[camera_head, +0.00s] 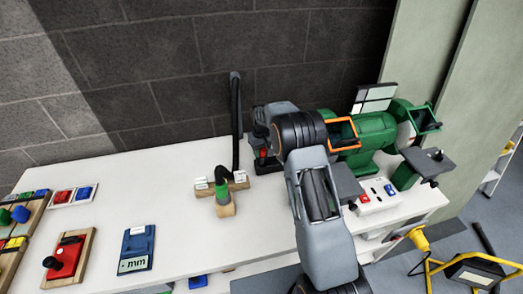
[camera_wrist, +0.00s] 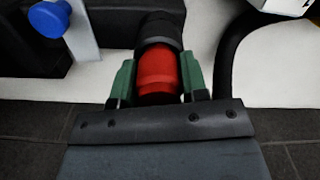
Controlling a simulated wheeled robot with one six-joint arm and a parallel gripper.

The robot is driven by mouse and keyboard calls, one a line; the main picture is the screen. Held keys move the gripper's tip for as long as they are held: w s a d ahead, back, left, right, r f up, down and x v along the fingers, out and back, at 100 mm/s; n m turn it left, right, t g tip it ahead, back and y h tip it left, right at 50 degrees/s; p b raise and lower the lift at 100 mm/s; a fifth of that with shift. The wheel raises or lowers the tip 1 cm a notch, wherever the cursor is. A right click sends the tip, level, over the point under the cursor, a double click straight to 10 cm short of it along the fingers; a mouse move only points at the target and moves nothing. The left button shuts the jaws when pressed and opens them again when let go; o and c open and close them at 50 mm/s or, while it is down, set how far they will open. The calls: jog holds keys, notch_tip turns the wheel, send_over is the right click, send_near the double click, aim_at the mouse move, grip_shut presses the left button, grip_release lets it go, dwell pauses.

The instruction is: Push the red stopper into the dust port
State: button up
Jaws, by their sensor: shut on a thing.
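The red stopper (camera_wrist: 158,72) sits between the two green fingers of my gripper (camera_wrist: 157,88) in the wrist view, and the gripper is shut on it. A black round part (camera_wrist: 160,32), which looks like the dust port, lies directly beyond the stopper and in line with it. The two appear to touch; I cannot tell how far the stopper is in. In the head view a small part of the red stopper (camera_head: 263,153) shows below my wrist, just above a black piece (camera_head: 267,166) on the bench. My arm hides most of my gripper there.
A black hose (camera_head: 235,120) stands upright to the left. A green bench grinder (camera_head: 362,134) is to the right, with a switch box (camera_head: 374,199) in front. A wooden fixture (camera_head: 226,207) stands left of my arm. The bench's middle left (camera_head: 170,190) is free.

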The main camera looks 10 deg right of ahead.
jog(key=shift+f, duration=0.2)
jog(key=o, duration=1)
notch_tip(320, 180, up, 14)
jog(key=shift+f+b, duration=0.1)
jog(key=shift+b, duration=0.7)
